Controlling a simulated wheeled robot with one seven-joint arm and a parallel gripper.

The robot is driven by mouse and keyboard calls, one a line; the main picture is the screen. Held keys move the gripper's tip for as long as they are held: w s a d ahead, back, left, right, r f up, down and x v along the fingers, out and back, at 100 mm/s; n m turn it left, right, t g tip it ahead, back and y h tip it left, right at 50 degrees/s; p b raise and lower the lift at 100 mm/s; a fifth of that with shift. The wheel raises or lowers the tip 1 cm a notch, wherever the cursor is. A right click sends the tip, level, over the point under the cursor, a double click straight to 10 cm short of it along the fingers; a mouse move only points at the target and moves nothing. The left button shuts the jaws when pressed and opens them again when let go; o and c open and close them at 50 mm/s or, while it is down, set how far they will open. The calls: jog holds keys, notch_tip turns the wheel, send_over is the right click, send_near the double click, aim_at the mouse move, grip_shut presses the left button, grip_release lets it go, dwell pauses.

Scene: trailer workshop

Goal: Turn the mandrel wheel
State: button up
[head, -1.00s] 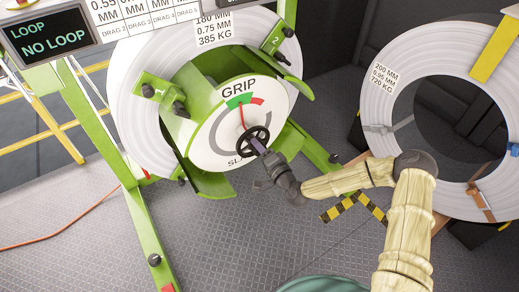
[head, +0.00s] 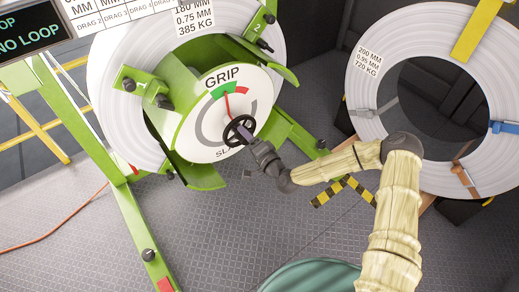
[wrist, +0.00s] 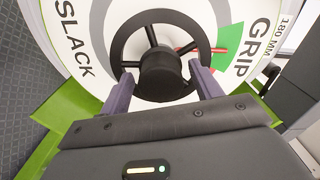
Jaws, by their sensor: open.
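The mandrel wheel (head: 231,122) is a small black spoked handwheel at the middle of a white dial (head: 196,138) marked GRIP and SLACK. It also shows in the wrist view (wrist: 162,17). A red pointer (head: 226,104) on the dial points up at the green band (head: 224,90) by GRIP, beside a red band. My gripper (head: 243,131) is at the wheel. In the wrist view its two purple fingers (wrist: 160,70) are apart, one on each side of the dark hub. Whether they touch the wheel I cannot tell.
The dial sits on a green frame (head: 135,215) bearing a large white coil (head: 118,70). Another strapped coil (head: 360,92) stands at the right. A display (head: 30,33) reads "NO LOOP" at the upper left. An orange cable (head: 62,228) lies on the floor. Floor in front is mostly clear.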

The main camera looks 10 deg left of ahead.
jog(key=p+v, duration=0.2)
jog(key=v, duration=1.5)
jog(key=shift+d, duration=0.1)
